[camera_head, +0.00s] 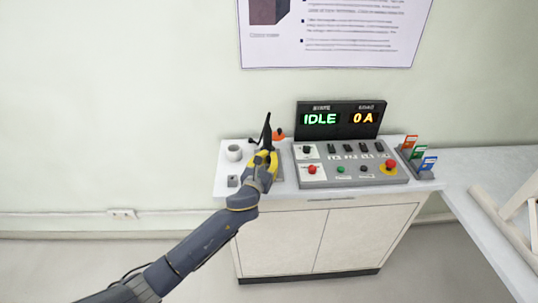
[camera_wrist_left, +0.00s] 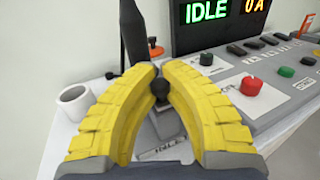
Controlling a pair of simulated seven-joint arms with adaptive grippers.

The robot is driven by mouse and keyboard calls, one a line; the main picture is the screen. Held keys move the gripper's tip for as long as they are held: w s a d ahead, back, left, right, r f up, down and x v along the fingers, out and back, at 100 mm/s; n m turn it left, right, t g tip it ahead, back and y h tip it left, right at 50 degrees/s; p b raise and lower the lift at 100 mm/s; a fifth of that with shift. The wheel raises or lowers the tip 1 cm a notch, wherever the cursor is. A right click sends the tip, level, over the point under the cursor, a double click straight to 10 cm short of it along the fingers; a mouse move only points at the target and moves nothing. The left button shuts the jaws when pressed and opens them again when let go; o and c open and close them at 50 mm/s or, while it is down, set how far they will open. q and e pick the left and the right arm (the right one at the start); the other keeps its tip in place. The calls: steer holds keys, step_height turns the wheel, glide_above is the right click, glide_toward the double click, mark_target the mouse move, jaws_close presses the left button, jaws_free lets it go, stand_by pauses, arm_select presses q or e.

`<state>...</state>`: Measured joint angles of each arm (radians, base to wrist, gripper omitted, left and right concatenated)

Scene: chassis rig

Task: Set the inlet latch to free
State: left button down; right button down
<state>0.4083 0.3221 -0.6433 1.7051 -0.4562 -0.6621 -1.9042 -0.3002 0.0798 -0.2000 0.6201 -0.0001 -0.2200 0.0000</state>
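My left gripper (camera_head: 266,152) is over the left part of the bench top. In the left wrist view its yellow fingers (camera_wrist_left: 158,78) lean in towards each other and close around a small black knob (camera_wrist_left: 158,87). The knob appears to belong to the latch, above a grey labelled plate (camera_wrist_left: 165,122); the label is too small to read. The fingers hide most of the latch, so its setting cannot be told. A tall dark upright piece (camera_head: 265,131) stands just behind the gripper and shows in the left wrist view (camera_wrist_left: 134,40). My right gripper is out of view.
A grey control panel (camera_head: 345,176) stands close to the right, under a display (camera_head: 340,119) reading IDLE and 0 A. A white cup (camera_head: 234,152) is to the left. Coloured cards (camera_head: 418,155) stand at the bench's right end. An orange item (camera_head: 279,134) is behind the gripper.

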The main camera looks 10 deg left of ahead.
arm_select(q)
steer(key=shift+s+d+r, duration=0.1)
steer(key=shift+r, duration=0.1)
steer(key=c, duration=1.6)
jaws_free()
steer(key=shift+s+r, duration=0.1)
steer(key=shift+s, duration=0.05)
steer(key=shift+c, duration=0.2)
steer(key=o, duration=0.3)
steer(key=shift+o, duration=0.2)
steer(key=shift+f, duration=0.2)
steer(key=s+a, duration=0.2)
steer(key=s, duration=0.9)
steer(key=shift+s, duration=0.35)
steer(key=shift+a, duration=0.1)
